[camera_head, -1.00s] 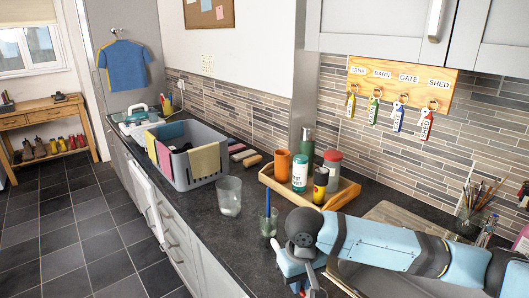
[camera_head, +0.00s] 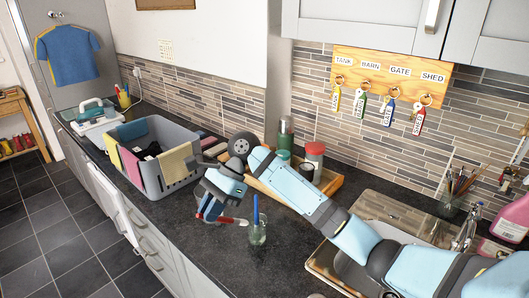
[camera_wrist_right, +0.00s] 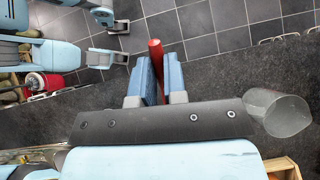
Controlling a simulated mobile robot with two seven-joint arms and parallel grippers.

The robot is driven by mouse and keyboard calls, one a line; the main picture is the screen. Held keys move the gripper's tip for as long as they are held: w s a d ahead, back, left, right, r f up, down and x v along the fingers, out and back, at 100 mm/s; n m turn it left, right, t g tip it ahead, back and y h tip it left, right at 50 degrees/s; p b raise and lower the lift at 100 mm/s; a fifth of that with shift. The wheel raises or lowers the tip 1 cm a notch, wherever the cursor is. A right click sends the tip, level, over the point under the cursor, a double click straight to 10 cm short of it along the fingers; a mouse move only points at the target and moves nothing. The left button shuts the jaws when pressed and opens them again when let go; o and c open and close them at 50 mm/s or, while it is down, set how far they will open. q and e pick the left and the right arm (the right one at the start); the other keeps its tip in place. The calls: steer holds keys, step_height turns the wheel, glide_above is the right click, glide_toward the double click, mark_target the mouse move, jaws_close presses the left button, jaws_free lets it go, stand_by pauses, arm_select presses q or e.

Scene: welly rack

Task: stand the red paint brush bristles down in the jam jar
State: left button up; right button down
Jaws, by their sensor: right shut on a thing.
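My right gripper (camera_head: 208,211) is shut on the red paint brush (camera_head: 236,221), held above the counter and tilted close to level in the head view. The brush's red end (camera_wrist_right: 155,50) sticks out past the fingers in the right wrist view; I cannot make out its bristles. Just right of the gripper, a small glass jar (camera_head: 258,236), probably the jam jar, stands upright with a blue brush (camera_head: 256,208) in it. The brush is outside this jar. My left gripper (camera_wrist_right: 108,38) shows in the wrist view with its fingers apart; it is outside the head view.
The grey basket (camera_head: 180,178) with cloths is behind left. A wooden tray (camera_head: 327,187) with bottles and another glass of brushes (camera_head: 452,203) are right. The front counter (camera_head: 215,262) is clear.

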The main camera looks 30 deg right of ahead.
arm_select(q)
step_height(320, 180, up, 4)
steer(key=p, duration=0.5)
arm_select(e)
steer(key=w+d+r+m+t+h, duration=0.1)
steer(key=w+d+r+m+t, duration=0.2)
steer(key=d+m+t, duration=0.55)
steer(key=w+d+r+m+t+h, duration=0.1)
steer(key=w+d+r+m+t, duration=0.1)
steer(key=d+m+t, duration=0.7)
arm_select(q)
steer(key=shift+h, duration=0.3)
steer(key=shift+w+d+f+b, duration=0.1)
steer(key=shift+d+f+b, duration=0.05)
steer(key=shift+f+b, duration=1.6)
steer(key=shift+w+d+f+b, duration=0.15)
steer(key=shift+f+b, duration=1)
steer(key=shift+b, duration=1.2)
arm_select(e)
step_height(320, 180, down, 12)
steer(key=t, duration=0.1)
steer(key=shift+w+f+n, duration=0.15)
steer(key=shift+w+n, duration=0.05)
steer(key=shift+n, duration=0.15)
